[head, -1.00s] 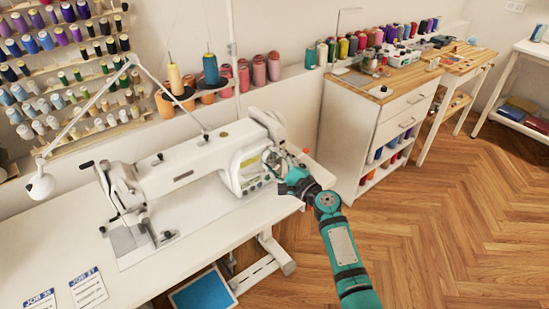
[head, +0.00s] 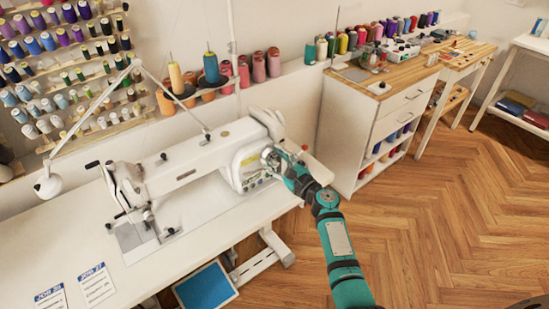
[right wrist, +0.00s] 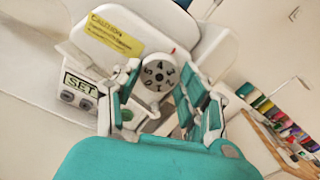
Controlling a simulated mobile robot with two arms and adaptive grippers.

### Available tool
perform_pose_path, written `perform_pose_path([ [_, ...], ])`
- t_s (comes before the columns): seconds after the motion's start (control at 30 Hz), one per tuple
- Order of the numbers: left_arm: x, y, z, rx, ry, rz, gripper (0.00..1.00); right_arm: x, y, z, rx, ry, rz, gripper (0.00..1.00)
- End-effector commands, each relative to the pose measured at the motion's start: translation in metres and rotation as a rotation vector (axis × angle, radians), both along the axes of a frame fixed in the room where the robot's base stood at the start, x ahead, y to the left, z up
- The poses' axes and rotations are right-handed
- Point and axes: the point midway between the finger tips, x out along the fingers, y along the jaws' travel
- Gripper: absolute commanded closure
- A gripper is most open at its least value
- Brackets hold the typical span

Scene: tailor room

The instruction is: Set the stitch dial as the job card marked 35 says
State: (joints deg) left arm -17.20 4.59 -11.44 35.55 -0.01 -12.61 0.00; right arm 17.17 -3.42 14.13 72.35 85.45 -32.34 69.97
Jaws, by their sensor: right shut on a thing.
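The white sewing machine (head: 190,165) stands on its table. Its round stitch dial (right wrist: 158,74) shows in the right wrist view, pale with dark characters around its face; a small red mark sits just above it. My right gripper (head: 272,160) is at the right end of the machine, its fingers on both sides of the dial and shut on it. In the head view the gripper covers the dial. The job card marked 35 (head: 50,299) lies at the table's lower left, cut off by the picture edge; its small text is unreadable. My left gripper is not in view.
A card marked 27 (head: 96,287) lies beside card 35. A small display (right wrist: 81,85) left of the dial reads SET, with knobs and a green button nearby. A yellow caution label (right wrist: 116,33) is above. Thread cones (head: 210,68) stand behind the machine. The floor at right is clear.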

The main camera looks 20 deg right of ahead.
Motion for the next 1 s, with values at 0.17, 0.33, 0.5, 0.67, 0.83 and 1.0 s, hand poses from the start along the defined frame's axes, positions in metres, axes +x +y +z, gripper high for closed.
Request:
perform_pose_path([
  [0.17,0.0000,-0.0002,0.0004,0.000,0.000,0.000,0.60,-0.0001,-0.0006,-0.0009,0.008,0.005,-0.002,0.90],
  [0.33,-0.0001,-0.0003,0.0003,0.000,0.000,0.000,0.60,-0.0001,-0.0005,-0.0011,0.007,0.004,-0.002,0.90],
  [0.5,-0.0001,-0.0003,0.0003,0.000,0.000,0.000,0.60,-0.0002,-0.0003,-0.0012,0.006,0.004,-0.001,0.49],
  [0.67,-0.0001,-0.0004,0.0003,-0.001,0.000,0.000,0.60,-0.0002,-0.0001,-0.0009,0.006,0.004,-0.001,0.34],
  [0.83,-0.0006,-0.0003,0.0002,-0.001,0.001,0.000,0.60,-0.0002,0.0000,-0.0007,0.006,0.003,0.000,0.34],
  [1.0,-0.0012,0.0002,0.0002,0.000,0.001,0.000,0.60,-0.0090,-0.0034,-0.0013,0.004,0.004,-0.001,0.34],
])
